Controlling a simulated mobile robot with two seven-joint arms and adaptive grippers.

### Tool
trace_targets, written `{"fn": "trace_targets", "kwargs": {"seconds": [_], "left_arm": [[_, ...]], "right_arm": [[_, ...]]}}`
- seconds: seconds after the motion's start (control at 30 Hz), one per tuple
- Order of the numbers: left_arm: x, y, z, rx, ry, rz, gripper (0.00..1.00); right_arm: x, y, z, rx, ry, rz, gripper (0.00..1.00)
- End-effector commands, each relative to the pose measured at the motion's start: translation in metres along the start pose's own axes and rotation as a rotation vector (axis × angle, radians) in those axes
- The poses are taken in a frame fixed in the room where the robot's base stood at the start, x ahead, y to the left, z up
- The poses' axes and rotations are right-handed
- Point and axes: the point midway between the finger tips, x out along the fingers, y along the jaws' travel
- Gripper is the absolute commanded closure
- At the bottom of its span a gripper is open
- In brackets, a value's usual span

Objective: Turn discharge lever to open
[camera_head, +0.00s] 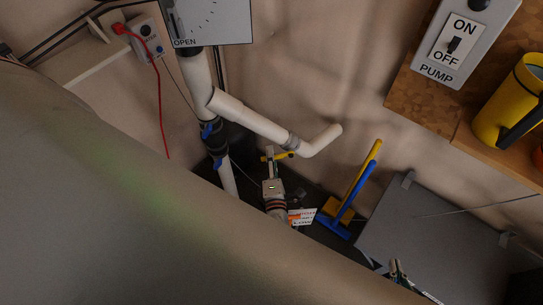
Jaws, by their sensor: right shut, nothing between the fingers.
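My right gripper (396,268) shows small at the bottom right, shut and empty, away from the lever. Its arm is mostly hidden. A sign with the word OPEN (212,22) is at the top, partly cut off.
White pipes with blue valve handles (207,131) stand left of the lever. A yellow and blue broom or brush pair (350,195) leans right of it. A pump switch (455,45) and yellow jug (505,110) are upper right.

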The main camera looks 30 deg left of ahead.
Motion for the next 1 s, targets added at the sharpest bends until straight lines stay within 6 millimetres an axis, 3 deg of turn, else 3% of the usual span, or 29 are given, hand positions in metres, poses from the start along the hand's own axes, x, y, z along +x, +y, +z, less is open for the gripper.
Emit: {"fn": "trace_targets", "kwargs": {"seconds": [0.37,0.8,1.0], "left_arm": [[-0.005,-0.001,0.0,-0.001,-0.001,-0.003,0.69],[-0.067,-0.001,0.0,-0.001,0.0,-0.003,0.69],[-0.076,0.0,0.0,-0.001,0.0,-0.001,0.69]], "right_arm": [[0.0,0.002,-0.004,-0.002,0.006,0.002,1.0],[0.0,0.0,-0.003,0.0,0.005,0.001,1.0],[0.0,0.0,-0.003,0.0,0.006,0.0,1.0]]}}
